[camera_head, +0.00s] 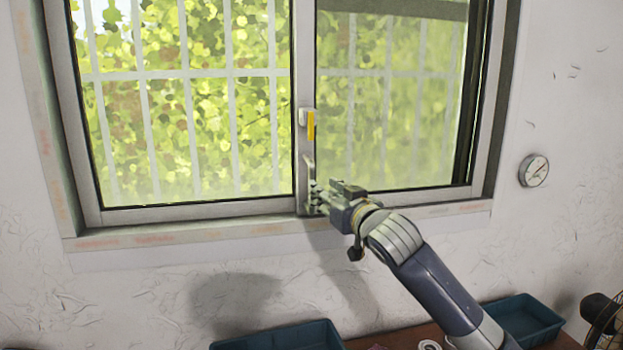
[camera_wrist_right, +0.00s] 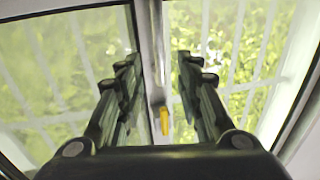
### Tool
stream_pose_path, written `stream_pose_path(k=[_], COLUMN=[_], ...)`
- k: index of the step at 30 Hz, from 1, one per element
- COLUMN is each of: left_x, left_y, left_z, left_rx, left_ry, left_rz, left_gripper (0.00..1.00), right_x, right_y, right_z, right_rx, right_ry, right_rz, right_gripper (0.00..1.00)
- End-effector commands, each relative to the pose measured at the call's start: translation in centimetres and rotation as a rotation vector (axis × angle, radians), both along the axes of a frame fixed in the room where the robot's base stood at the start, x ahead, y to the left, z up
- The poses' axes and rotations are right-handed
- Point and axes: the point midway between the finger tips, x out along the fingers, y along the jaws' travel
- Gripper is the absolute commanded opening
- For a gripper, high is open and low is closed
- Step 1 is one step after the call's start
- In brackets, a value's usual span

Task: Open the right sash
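The window's right sash (camera_head: 400,130) is a pane in a grey frame, with leaves and white bars showing through. Its upright stile (camera_head: 305,60) stands mid-window and carries a latch with a yellow lever (camera_head: 311,125). The yellow lever also shows in the right wrist view (camera_wrist_right: 164,121). My right gripper (camera_head: 316,198) is at the stile's lower part, below the lever, beside a small grey upright piece (camera_head: 309,168). In the wrist view my right gripper (camera_wrist_right: 160,68) is open, its fingers apart on either side of the stile. Contact cannot be told. My left gripper is out of view.
The left sash (camera_head: 190,110) fills the window's left part. A dark strip (camera_head: 466,110) runs along the right sash's right side. A round gauge (camera_head: 534,170) hangs on the wall at right. Teal trays (camera_head: 280,338) and (camera_head: 528,318) stand on the brown table below.

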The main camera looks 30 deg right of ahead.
Motion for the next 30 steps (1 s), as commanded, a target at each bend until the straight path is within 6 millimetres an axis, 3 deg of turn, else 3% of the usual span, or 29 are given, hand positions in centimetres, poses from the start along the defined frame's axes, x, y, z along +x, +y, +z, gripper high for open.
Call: stream_pose_path(k=[9, 15, 29, 30], left_x=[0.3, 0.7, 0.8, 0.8], left_y=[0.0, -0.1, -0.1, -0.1], left_z=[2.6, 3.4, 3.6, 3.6], left_rx=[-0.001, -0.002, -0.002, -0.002], left_ry=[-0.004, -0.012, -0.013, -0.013], left_rz=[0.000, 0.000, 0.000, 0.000], left_gripper=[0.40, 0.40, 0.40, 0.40], right_x=[5.1, 7.0, 7.8, 7.8], right_y=[-0.3, -0.4, -0.4, -0.4], right_z=[0.4, 0.2, 0.0, 0.0], right_rx=[0.000, 0.000, -0.002, -0.002], right_ry=[0.000, 0.000, 0.000, 0.000], right_rz=[-0.001, -0.001, -0.001, -0.001], right_gripper=[0.33, 0.33, 0.33, 0.24])
